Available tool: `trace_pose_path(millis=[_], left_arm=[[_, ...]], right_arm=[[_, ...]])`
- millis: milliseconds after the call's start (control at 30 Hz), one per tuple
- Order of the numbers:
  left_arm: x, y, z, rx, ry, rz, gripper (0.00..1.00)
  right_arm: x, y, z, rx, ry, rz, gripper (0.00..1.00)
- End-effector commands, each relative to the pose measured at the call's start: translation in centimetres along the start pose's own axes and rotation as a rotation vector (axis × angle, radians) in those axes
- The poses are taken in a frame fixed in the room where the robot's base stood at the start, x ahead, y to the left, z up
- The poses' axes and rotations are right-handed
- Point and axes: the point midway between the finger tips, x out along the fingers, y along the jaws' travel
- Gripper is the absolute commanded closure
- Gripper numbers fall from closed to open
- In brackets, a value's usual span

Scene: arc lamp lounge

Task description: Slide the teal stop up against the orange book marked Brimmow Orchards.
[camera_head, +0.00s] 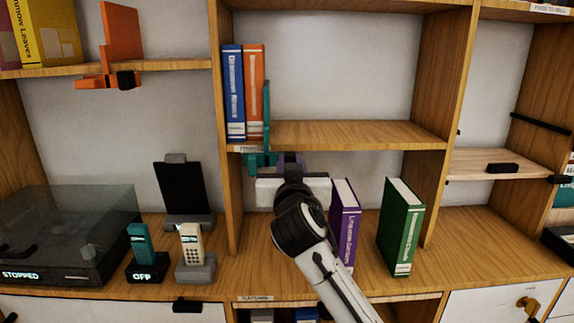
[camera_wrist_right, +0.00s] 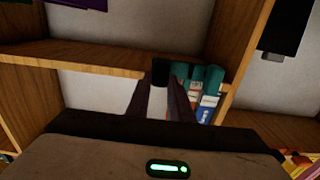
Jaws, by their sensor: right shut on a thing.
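The teal stop (camera_head: 267,115) stands upright on the middle shelf at the right side of the orange book (camera_head: 253,92). Its upright plate looks very close to the book; I cannot tell whether they touch. Its teal foot (camera_head: 258,160) shows at the shelf's front edge. The orange book's spine lettering is too small to read. My right gripper (camera_head: 286,164) is at the shelf edge, shut on the stop's black knob (camera_wrist_right: 160,73), which shows between the fingers in the right wrist view. My left gripper is not in view.
A blue book (camera_head: 233,92) stands left of the orange one. The middle shelf (camera_head: 360,134) is clear to the right. Below, a purple book (camera_head: 345,225) and a green book (camera_head: 402,228) stand near my right arm. Phones and a turntable (camera_head: 65,235) are at left.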

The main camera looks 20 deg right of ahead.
Motion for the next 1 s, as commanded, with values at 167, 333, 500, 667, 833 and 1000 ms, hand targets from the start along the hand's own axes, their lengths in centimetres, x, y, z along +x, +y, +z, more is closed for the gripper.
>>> trace_pose_path(millis=[167,333,500,667,833,1000], left_arm=[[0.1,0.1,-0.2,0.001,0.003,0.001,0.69],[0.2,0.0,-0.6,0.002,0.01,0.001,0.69],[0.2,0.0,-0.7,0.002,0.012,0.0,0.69],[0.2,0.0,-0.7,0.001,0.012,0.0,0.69],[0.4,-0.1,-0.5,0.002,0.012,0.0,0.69],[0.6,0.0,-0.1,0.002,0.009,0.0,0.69]], right_arm=[[0.0,-0.2,0.1,-0.001,-0.003,-0.003,1.0],[0.0,-0.3,0.1,0.0,-0.003,-0.004,0.66],[0.0,-0.2,0.1,0.0,-0.002,-0.003,0.61],[-0.1,-0.2,0.1,0.0,-0.001,-0.003,0.61],[-1.7,-0.3,0.1,0.002,-0.001,-0.006,0.61],[-5.0,-0.3,0.2,0.005,-0.001,-0.007,0.61]])
